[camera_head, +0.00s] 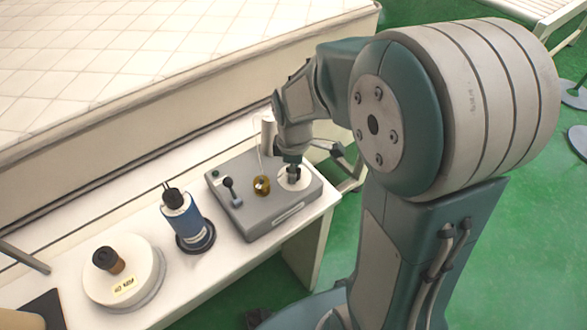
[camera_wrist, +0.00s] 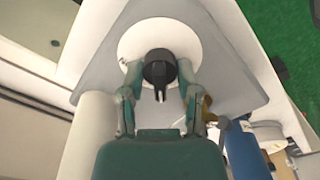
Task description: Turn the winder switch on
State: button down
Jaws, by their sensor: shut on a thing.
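A grey control box (camera_head: 250,221) sits at the right end of the white bench. A white round dial (camera_head: 307,182) is at its right side, and the dial also shows in the wrist view (camera_wrist: 196,42). A black rotary knob (camera_wrist: 160,66), which looks like the winder switch, stands at the dial's middle. My gripper (camera_wrist: 159,80) is shut on the knob, one finger on each side. In the head view my gripper (camera_head: 292,172) comes down over the dial and hides most of the knob. The knob's pointer faces toward the gripper's palm in the wrist view.
On the box, left of the dial, are a brass knob (camera_head: 261,185) and a black-topped lever (camera_head: 231,192). A blue cylinder (camera_head: 182,222) and a white round spool (camera_head: 125,275) stand further left. A mattress (camera_head: 150,45) lies behind the bench.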

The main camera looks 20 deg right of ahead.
jog(key=shift+m, duration=0.4)
jog(key=m, duration=0.8)
jog(key=shift+m, duration=0.3)
jog(key=m, duration=0.4)
jog(key=shift+s+f+m, duration=0.1)
jog(key=shift+m, duration=2.1)
jog(key=shift+c, duration=1.6)
grip_release()
